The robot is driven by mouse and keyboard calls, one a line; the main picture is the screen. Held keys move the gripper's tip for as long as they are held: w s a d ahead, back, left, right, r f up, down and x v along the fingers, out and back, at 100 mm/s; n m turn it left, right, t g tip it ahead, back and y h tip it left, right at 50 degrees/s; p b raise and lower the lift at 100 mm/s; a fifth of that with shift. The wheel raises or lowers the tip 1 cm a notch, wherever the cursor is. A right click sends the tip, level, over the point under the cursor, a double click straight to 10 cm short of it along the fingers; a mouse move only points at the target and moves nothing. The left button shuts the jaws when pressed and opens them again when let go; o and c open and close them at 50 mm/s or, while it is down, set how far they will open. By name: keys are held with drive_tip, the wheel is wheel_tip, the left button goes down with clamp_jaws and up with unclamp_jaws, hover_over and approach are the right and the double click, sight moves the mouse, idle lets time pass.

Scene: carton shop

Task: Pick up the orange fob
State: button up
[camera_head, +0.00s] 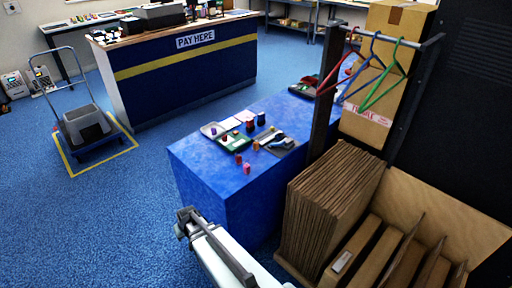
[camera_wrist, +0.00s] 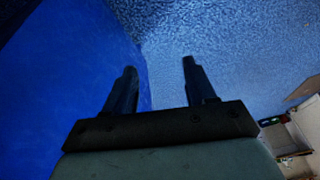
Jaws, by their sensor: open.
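A small orange piece (camera_head: 256,145), which looks like the orange fob, is on the blue table (camera_head: 205,178), near its middle; it is too small to make out its shape. My gripper (camera_head: 182,222) is in front of the table's left front corner, low and apart from the piece. In the wrist view my gripper (camera_wrist: 159,70) is open and empty, its two dark fingers spread over the blue table side and the speckled floor. The orange piece does not show in the wrist view.
Red (camera_head: 238,159) and pink (camera_head: 246,169) pieces stand near the table's front edge. A green-edged tray (camera_head: 234,146) and a dark mat (camera_head: 283,149) lie behind. A cardboard stack (camera_head: 325,205) and a rack with hangers (camera_head: 372,70) stand right. Open floor (camera_head: 90,220) lies left.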

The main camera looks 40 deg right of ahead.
drive_tip(key=w+d+r+m+t+h, duration=0.1)
drive_tip(key=w+d+r+t, duration=0.2)
drive_tip(key=w+d+r, duration=0.6)
drive_tip(key=w+d+r+m+t+h, duration=0.15)
drive_tip(key=w+d+r, duration=0.35)
drive_tip(key=r, duration=0.8)
drive_tip(key=w+d+r+m+t+h, duration=0.1)
drive_tip(key=w+d+r+t, duration=0.2)
drive_tip(key=w+d+r, duration=0.6)
drive_tip(key=r+m+g+y, duration=0.2)
drive_tip(key=m+g+y, duration=0.1)
drive_tip(key=m+g, duration=0.8)
hover_over(255, 143)
wheel_tip(255, 143, down, 13)
drive_tip(key=shift+f, duration=0.1)
clamp_jaws()
